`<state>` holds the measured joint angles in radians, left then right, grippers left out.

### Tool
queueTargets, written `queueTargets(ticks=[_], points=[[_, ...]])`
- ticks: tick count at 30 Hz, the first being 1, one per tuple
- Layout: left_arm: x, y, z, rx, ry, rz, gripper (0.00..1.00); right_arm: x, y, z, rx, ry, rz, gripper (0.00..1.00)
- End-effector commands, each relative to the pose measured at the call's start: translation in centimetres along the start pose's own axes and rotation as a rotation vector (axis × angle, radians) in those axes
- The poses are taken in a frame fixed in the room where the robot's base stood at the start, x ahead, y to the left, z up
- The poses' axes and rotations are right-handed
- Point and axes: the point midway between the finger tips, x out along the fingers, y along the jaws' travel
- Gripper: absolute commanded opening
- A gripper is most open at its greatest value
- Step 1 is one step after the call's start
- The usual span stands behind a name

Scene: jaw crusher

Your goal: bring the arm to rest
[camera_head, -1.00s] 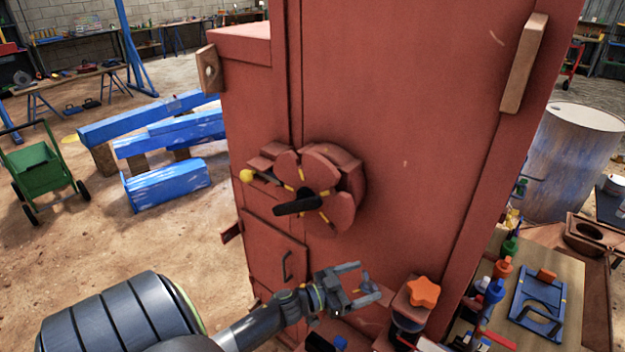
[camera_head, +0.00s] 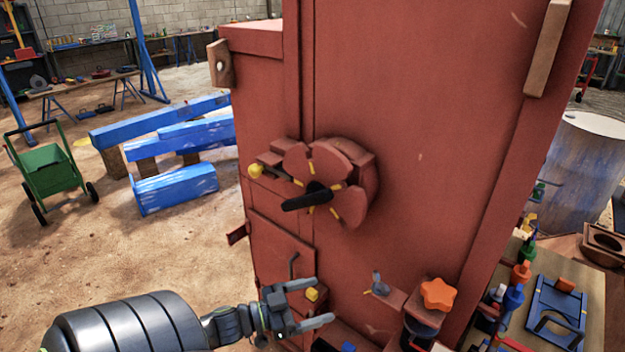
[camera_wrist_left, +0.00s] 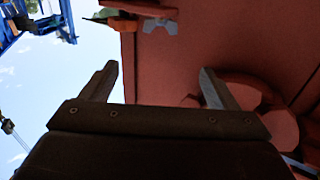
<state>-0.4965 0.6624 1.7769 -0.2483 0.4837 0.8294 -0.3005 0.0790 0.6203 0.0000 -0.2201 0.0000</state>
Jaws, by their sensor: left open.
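My left gripper (camera_head: 318,304) is open and empty in the lower middle of the head view. It is in front of the lower part of the red crusher body (camera_head: 415,120). Its two fingers also show in the left wrist view (camera_wrist_left: 160,88), spread apart with nothing between them. A small grey wing-shaped knob (camera_head: 378,284) on a red bracket is just right of the fingertips, apart from them. My right gripper is not in view.
A round red-lobed wheel with a black handle (camera_head: 308,198) sits on the crusher above the gripper. An orange star knob (camera_head: 438,294) stands to the right. A bench with a blue tray (camera_head: 557,308) is at far right. Open sandy floor (camera_head: 100,240) lies left.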

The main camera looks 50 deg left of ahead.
Motion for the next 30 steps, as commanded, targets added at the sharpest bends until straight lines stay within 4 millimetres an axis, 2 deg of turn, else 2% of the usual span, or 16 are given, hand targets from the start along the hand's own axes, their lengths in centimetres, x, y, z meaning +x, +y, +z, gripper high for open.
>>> queueTargets(ticks=[15, 18, 20, 23, 27, 29, 30], points=[[0.0, 0.0, 0.1, 0.000, -0.001, -0.002, 0.82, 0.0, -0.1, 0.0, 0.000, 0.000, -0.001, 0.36], [-0.2, -0.7, 1.5, -0.001, -0.021, -0.034, 0.82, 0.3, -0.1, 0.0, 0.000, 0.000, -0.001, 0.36], [-0.5, -1.5, 3.6, -0.001, -0.051, -0.079, 0.82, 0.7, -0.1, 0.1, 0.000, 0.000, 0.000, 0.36], [-1.7, -3.5, 9.2, -0.002, -0.143, -0.195, 0.82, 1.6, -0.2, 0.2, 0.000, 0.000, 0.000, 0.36], [-4.8, -5.2, 19.4, -0.013, -0.340, -0.369, 0.82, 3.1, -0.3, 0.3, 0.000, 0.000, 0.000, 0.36], [-6.4, -5.1, 23.7, -0.023, -0.434, -0.428, 0.82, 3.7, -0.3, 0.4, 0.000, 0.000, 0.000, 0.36], [-7.6, -4.8, 26.5, -0.030, -0.501, -0.460, 0.82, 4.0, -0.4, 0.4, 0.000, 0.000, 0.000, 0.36]])
